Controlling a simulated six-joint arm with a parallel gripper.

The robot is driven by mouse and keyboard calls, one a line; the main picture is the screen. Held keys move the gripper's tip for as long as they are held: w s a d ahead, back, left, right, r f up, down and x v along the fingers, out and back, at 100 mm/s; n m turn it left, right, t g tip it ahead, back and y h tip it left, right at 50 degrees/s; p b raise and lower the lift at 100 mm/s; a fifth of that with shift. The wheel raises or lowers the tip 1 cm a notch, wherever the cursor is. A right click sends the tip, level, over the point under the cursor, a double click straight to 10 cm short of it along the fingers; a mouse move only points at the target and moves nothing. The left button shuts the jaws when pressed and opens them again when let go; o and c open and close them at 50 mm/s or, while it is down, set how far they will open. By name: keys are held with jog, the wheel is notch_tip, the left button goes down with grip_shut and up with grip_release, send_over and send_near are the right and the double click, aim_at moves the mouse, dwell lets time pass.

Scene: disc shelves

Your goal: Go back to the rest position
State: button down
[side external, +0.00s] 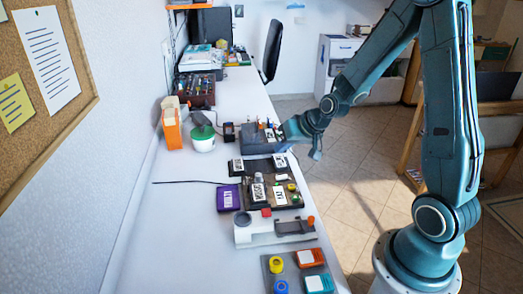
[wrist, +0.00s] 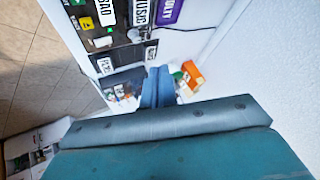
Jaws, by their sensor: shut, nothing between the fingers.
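My gripper (wrist: 157,72) is shut and empty in the wrist view, its two blue fingers together. It hangs above the white bench (side external: 130,262), apart from the things there. In the side external view my arm reaches left over the bench edge, and the fingertips cannot be made out. A dark rack (side external: 263,203) with white-labelled pieces lies on the bench, nearer the side camera than my wrist. The rack also shows at the top of the wrist view (wrist: 88,28). A purple labelled block (side external: 228,198) sits just left of it.
An orange holder (side external: 172,128) and a white tub with a green lid (side external: 203,141) stand by the wall. A grey and white device (side external: 272,231) and a tray with coloured round pieces (side external: 300,270) lie nearer the camera. Tiled floor (side external: 345,190) lies right of the bench.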

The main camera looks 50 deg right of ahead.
jog(key=s+a+r+n, duration=0.2)
jog(key=s+a+r, duration=0.1)
jog(key=s+r, duration=0.2)
jog(key=s+a+r+n+g, duration=0.1)
jog(key=s+a+r, duration=0.3)
jog(key=s, duration=0.6)
jog(key=s+a+r+n+g, duration=0.1)
jog(key=s+a+r+n, duration=0.1)
jog(key=s+a+r, duration=0.2)
jog(key=s+r, duration=0.3)
jog(key=shift+s+r+n, duration=0.15)
jog(key=shift+s+n, duration=0.05)
jog(key=shift+n, duration=0.1)
